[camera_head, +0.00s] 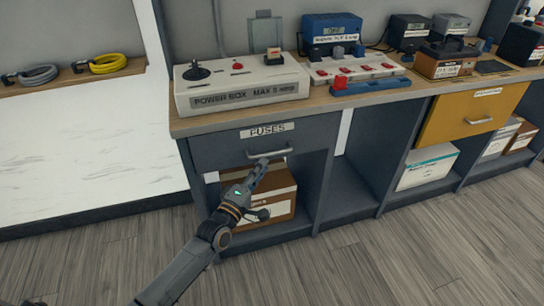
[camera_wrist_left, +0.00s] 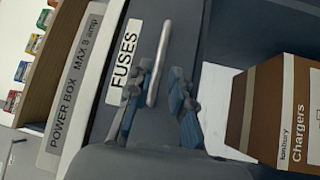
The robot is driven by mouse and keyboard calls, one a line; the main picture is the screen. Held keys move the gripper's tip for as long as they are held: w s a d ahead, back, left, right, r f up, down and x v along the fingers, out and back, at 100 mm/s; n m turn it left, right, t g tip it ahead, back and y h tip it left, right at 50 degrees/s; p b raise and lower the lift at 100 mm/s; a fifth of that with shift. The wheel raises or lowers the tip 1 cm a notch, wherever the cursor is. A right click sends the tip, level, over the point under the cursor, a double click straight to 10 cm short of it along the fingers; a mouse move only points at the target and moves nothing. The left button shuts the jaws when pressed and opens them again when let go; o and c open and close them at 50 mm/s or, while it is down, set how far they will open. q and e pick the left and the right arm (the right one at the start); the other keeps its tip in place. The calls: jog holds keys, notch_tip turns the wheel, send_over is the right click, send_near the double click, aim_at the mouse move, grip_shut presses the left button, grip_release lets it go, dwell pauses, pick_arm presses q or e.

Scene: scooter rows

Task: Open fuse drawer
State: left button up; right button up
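The fuse drawer (camera_head: 222,149) has a dark grey front, a white FUSES label (camera_head: 267,130) and a pale bar handle (camera_head: 282,151). It looks shut, its front in line with the cabinet. My left gripper (camera_head: 261,166) is at the handle's left part. In the left wrist view, its two blue-padded fingers (camera_wrist_left: 158,108) are apart, and the near end of the handle (camera_wrist_left: 160,62) shows between them. The label (camera_wrist_left: 123,61) lies beside the left finger. I cannot tell whether either finger touches the handle. My right gripper is not in view.
A power box (camera_head: 240,84) stands on the counter above the drawer. A cardboard Chargers box (camera_wrist_left: 262,105) sits on the shelf below, close to my left gripper. A yellow drawer (camera_head: 462,118) is at the right. The wooden floor in front is clear.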

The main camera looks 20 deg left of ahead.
aim_at(271, 154)
pick_arm(q)
jog(key=b+x, duration=0.1)
jog(key=x, duration=0.5)
jog(key=shift+w, duration=0.4)
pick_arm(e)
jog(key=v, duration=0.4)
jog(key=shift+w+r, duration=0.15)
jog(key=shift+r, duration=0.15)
pick_arm(q)
grip_shut()
